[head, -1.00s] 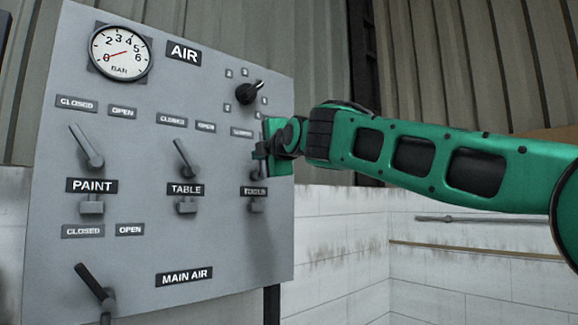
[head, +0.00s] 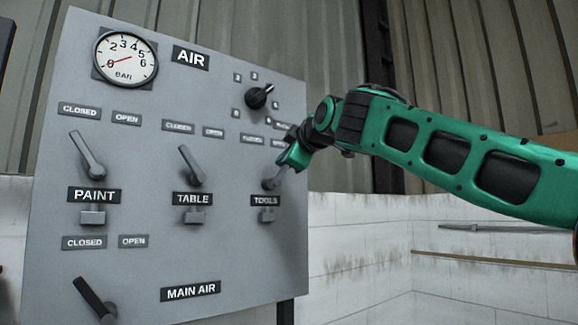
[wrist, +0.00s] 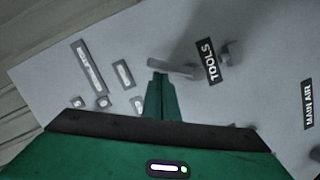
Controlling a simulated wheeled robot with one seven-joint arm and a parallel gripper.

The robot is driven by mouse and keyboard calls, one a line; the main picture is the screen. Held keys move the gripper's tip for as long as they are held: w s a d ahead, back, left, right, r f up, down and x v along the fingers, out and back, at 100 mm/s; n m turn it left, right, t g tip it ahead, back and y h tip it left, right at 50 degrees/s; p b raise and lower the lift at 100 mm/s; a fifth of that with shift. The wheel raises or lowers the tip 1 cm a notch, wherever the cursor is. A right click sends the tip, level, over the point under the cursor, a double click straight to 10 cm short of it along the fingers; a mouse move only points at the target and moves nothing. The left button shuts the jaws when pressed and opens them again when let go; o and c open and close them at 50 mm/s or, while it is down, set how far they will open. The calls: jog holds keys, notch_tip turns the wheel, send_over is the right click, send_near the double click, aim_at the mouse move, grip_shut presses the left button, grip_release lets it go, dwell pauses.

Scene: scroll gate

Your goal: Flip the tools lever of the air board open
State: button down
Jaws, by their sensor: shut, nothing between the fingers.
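The grey air board (head: 150,255) fills the left of the head view. Its tools lever (head: 273,181) is a short grey handle above the TOOLS label (head: 265,201). The handle leans up and to the right, toward the OPEN side. In the wrist view the lever (wrist: 172,68) stands just beyond my fingertips. My gripper (head: 282,163) is shut and empty, at the handle's upper end and partly covering it. In the wrist view the fingertips (wrist: 160,77) lie close beside the handle's free end; I cannot tell whether they touch.
The paint lever (head: 87,155) and table lever (head: 190,166) lean up-left, toward their CLOSED labels. A black selector knob (head: 258,96) sits above my gripper. The main air lever (head: 95,298) is at lower left. The gauge (head: 126,59) needle points near 0.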

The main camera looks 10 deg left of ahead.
jog(key=shift+w+d, duration=0.15)
jog(key=shift+w+d, duration=0.1)
dwell(0.4)
jog(key=s+d+r, duration=0.3)
jog(key=s, duration=0.7)
jog(key=shift+s+r, duration=0.35)
dwell(0.7)
